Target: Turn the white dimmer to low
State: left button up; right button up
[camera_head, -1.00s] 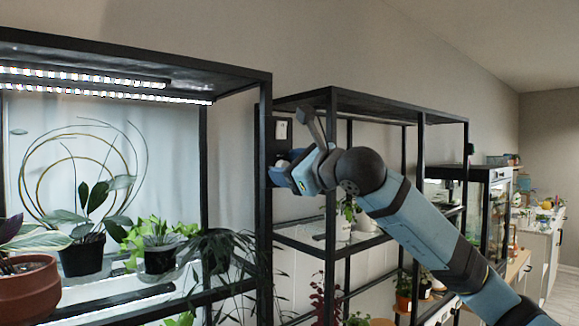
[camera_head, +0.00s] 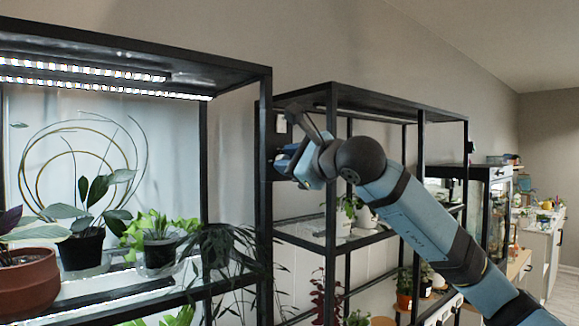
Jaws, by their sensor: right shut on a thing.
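My right gripper (camera_head: 284,163) reaches in from the right to the dark panel (camera_head: 281,142) beside the shelf post. It is shut at the panel's lower part, on what appears to be the white dimmer. The knob is almost wholly hidden by the fingers and wrist, so its setting cannot be read. A small white plate (camera_head: 281,124) shows on the panel above the gripper. The grow lights (camera_head: 90,75) under the left shelf's top are lit. My left gripper is not in view.
The left black shelf holds a terracotta pot (camera_head: 28,283), a dark pot (camera_head: 82,251) and trailing plants (camera_head: 218,245). A second black frame (camera_head: 372,102) stands right behind my arm, with a white pot (camera_head: 366,217) inside. Shelf posts stand close to my gripper.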

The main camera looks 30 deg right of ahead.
jog(key=shift+f+n+h+p, duration=0.15)
jog(key=shift+n+h, duration=0.35)
jog(key=shift+n, duration=7.2)
jog(key=shift+r+n+h+p, duration=0.15)
jog(key=shift+n+h, duration=0.35)
jog(key=shift+n, duration=7.2)
jog(key=shift+f+n, duration=0.1)
jog(key=shift+n, duration=0.2)
jog(key=o, duration=0.9)
